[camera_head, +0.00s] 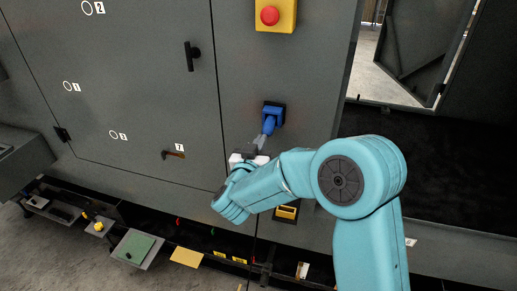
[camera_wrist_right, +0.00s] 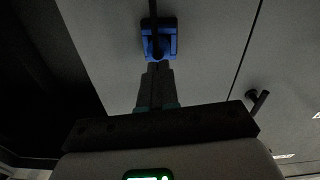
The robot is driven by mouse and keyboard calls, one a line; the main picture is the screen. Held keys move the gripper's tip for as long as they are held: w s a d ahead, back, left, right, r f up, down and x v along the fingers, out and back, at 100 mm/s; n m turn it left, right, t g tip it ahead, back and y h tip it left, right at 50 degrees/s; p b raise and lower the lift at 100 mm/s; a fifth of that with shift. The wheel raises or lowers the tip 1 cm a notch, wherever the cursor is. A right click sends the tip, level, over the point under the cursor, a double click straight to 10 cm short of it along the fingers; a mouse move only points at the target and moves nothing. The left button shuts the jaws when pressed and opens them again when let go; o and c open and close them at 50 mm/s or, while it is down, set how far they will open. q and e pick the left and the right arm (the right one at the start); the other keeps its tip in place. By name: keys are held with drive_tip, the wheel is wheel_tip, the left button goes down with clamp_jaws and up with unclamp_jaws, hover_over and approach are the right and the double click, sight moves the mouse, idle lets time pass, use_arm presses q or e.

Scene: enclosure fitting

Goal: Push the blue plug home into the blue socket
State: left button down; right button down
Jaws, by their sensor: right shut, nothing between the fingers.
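The blue socket (camera_head: 275,105) is a square blue fitting on a dark plate in the grey cabinet panel, below the yellow box. The blue plug (camera_head: 269,125) sits at the socket and points down out of it; I cannot tell how deep it is. In the right wrist view the blue socket (camera_wrist_right: 171,27) shows at the top, with a dark upright shape across its front. My right gripper (camera_head: 263,140) is shut and empty. Its fingertips (camera_wrist_right: 158,66) are right at the plug's outer end; I cannot tell whether they touch. My left gripper is out of view.
A yellow box with a red button (camera_head: 270,15) is above the socket. Low shelves with small parts run along the bottom. An opening (camera_head: 440,170) lies to the right.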

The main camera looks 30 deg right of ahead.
sight(268, 127)
drive_tip(key=shift+x, duration=0.85)
drive_tip(key=shift+w+d, duration=0.2)
drive_tip(key=shift+d, duration=0.1)
